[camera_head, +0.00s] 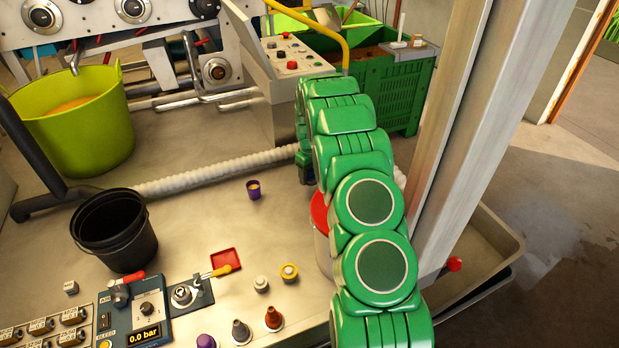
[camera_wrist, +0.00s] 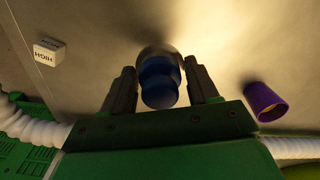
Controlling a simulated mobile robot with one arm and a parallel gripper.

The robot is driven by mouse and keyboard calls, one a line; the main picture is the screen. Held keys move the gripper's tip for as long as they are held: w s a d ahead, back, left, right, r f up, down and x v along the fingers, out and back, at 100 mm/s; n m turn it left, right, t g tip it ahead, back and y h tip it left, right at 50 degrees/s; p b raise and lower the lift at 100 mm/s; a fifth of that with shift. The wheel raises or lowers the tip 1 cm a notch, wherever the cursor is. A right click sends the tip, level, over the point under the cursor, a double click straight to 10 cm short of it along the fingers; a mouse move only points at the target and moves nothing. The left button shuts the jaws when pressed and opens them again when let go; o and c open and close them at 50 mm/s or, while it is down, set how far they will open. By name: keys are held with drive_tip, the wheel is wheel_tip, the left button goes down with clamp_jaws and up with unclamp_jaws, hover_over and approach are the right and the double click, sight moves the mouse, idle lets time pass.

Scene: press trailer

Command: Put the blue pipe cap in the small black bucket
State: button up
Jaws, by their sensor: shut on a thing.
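The blue pipe cap (camera_wrist: 158,88) is between the two fingers of my gripper (camera_wrist: 159,72) in the wrist view. The fingers are shut on it, one on each side. A darker round shape shows just beyond it, and I cannot tell whether this is part of the cap. The small black bucket (camera_head: 118,246) stands upright on the metal surface at the left of the head view, well left of my green arm. Its inside is dark.
A small purple cup (camera_head: 254,190) stands between the bucket and my arm; it also shows in the wrist view (camera_wrist: 263,100). A ribbed white hose (camera_head: 220,170) runs behind the bucket. A control panel (camera_head: 150,312), red tray (camera_head: 225,260) and several small caps lie in front.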

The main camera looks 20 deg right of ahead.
drive_tip(key=s+r, duration=0.1)
drive_tip(key=r, duration=0.1)
drive_tip(key=s+r, duration=0.1)
drive_tip(key=s, duration=0.1)
drive_tip(key=shift+s+a+r, duration=0.1)
drive_tip(key=shift+a+r, duration=0.25)
drive_tip(key=shift+a, duration=0.05)
drive_tip(key=s+r, duration=0.1)
drive_tip(key=s, duration=0.1)
drive_tip(key=s+a+r, duration=0.1)
drive_tip(key=s, duration=0.1)
drive_tip(key=s+r, duration=0.1)
drive_tip(key=s, duration=0.1)
drive_tip(key=shift+a, duration=0.3)
drive_tip(key=shift+s+a+r, duration=0.2)
drive_tip(key=shift+s+r, duration=0.1)
drive_tip(key=shift+s, duration=0.4)
drive_tip(key=shift+s+a+r, duration=0.2)
drive_tip(key=shift+s+r, duration=0.05)
drive_tip(key=shift+s, duration=0.4)
